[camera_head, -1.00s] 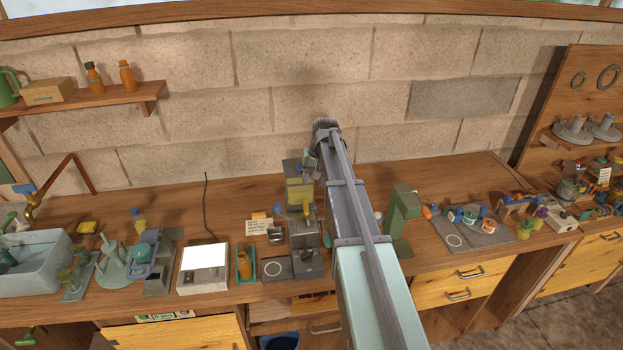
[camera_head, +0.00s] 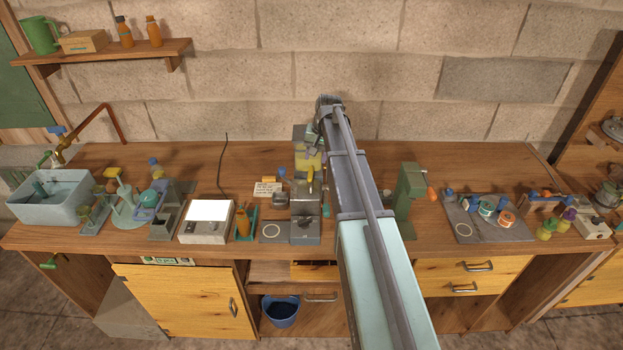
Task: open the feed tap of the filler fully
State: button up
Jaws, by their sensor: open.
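The filler (camera_head: 306,226) is a grey upright device on the bench, with a yellow vessel in its upper part. A yellow lever-like part (camera_head: 310,176) shows on its front, and a small blue knob (camera_head: 282,172) shows at its left side. I cannot tell for sure which of these is the feed tap, or how far it is turned. My gripper (camera_head: 313,146) is at the far end of my arm, at the top of the filler. It is open, small and partly hidden by my arm. I cannot tell whether it touches the filler.
A white-topped box (camera_head: 206,236), an orange bottle (camera_head: 242,222) in a teal holder and a note card (camera_head: 266,189) stand left of the filler. A green press (camera_head: 408,190) stands to the right, beyond my arm. Bare bench lies behind the white-topped box.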

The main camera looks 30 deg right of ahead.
aim_at(310, 175)
jog(key=f+b, duration=0.2)
jog(key=a+f+b, duration=0.1)
jog(key=f+b, duration=0.1)
jog(key=f, duration=0.1)
jog(key=w+f+b, duration=0.1)
jog(key=f+b, duration=0.1)
jog(key=f, duration=0.1)
jog(key=shift+a+f, duration=0.1)
jog(key=shift+a, duration=0.1)
